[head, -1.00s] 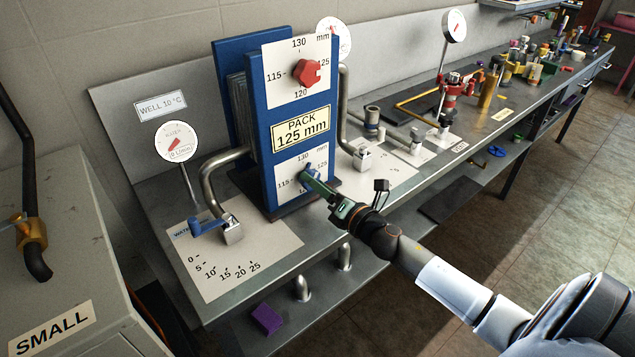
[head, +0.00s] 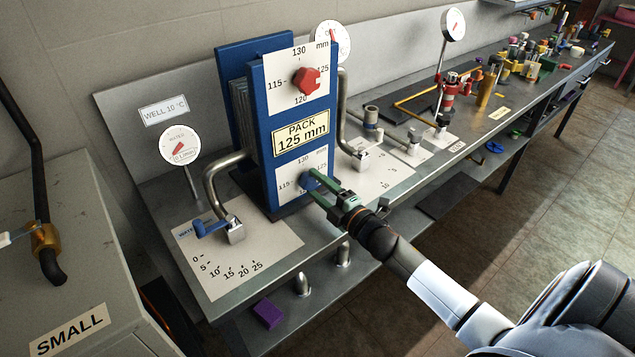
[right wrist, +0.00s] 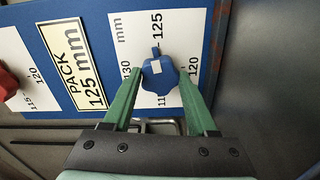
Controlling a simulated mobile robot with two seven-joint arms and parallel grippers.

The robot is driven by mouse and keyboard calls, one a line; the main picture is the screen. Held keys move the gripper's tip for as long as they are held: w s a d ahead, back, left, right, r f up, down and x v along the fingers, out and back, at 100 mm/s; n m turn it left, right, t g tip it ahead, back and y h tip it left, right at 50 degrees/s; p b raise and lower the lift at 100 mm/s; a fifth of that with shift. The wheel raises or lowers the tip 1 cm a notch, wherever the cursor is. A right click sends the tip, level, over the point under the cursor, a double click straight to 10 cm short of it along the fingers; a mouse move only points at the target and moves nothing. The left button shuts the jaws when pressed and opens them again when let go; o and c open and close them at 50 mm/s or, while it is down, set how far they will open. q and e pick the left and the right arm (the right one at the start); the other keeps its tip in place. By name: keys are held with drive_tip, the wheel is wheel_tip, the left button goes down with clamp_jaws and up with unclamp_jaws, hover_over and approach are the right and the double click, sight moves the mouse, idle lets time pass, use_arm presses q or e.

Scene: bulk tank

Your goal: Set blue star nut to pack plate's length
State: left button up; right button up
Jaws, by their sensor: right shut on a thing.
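The blue star nut (head: 307,180) sits on the lower white scale of the blue pack frame. In the right wrist view the blue nut (right wrist: 160,76) lies between my green fingers, and its small blue tab points up at the 125 mark. My right gripper (head: 313,184) is shut on the nut; the right wrist view shows its fingers (right wrist: 161,82) on either side. The pack plate (head: 300,134) above reads "PACK 125 mm". My left gripper is not in view.
A red star nut (head: 307,80) sits on the upper scale (head: 283,62). Bench tools crowd the far right. A grey cabinet (head: 60,240) stands at left.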

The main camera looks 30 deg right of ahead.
drive_tip(key=shift+m+p, duration=0.3)
drive_tip(key=shift+m, duration=0.5)
drive_tip(key=o, duration=1.4)
drive_tip(key=shift+c, duration=0.2)
drive_tip(key=s+d, duration=0.1)
drive_tip(key=s, duration=1.1)
drive_tip(key=shift+s+b, duration=0.25)
drive_tip(key=shift+b, duration=0.2)
drive_tip(key=s+a+f+m+g, duration=0.4)
drive_tip(key=s+a+f+m, duration=0.2)
drive_tip(key=a+f, duration=0.3)
drive_tip(key=s+a+f+m+g, duration=0.5)
drive_tip(key=s+a+f+m, duration=0.2)
drive_tip(key=a+f, duration=0.3)
drive_tip(key=shift+s+f+m+y, duration=0.3)
drive_tip(key=shift+s+f+y, duration=0.1)
drive_tip(key=shift+f, duration=0.3)
